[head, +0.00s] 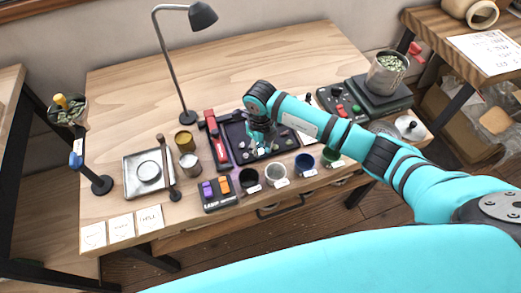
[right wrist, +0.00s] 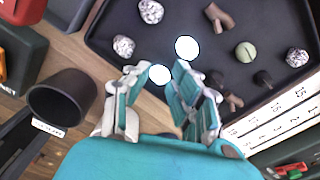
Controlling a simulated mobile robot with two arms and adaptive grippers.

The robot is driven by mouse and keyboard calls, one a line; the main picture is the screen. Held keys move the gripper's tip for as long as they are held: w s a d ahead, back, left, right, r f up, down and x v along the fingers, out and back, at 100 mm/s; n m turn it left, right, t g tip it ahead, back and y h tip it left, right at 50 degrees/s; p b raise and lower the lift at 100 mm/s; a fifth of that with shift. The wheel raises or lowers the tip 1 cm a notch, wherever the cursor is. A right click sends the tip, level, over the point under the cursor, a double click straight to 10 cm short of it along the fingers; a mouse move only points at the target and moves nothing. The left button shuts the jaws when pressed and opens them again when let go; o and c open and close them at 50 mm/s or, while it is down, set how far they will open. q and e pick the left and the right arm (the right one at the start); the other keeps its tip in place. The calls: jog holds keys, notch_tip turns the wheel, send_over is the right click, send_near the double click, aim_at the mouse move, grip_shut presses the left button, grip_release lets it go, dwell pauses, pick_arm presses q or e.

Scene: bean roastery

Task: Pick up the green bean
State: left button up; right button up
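The green bean (right wrist: 246,51) is a small, roundish, muted green piece with a dark line across it. It lies on the dark tray (right wrist: 118,22) in the right wrist view, up and to the right of my right gripper (right wrist: 158,84). That gripper is open, its two teal fingers apart, and does not touch the bean. In the head view my right gripper (head: 262,138) hangs over the tray (head: 232,133); I cannot pick out the green bean there. My left gripper is not in view.
Speckled stones (right wrist: 151,11), brown branched pieces (right wrist: 220,18) and two bright white discs (right wrist: 187,47) share the tray area. Several cups, including a black cup (right wrist: 62,100), line the tray's near side. A lamp (head: 188,60) stands behind; a bean-filled tin (head: 386,72) stands right.

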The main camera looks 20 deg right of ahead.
aim_at(260, 150)
jog(key=shift+c, duration=0.7)
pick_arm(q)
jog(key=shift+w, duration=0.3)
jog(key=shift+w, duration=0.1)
pick_arm(e)
jog(key=shift+r, duration=0.1)
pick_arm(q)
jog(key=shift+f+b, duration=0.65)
pick_arm(e)
notch_tip(260, 150, up, 10)
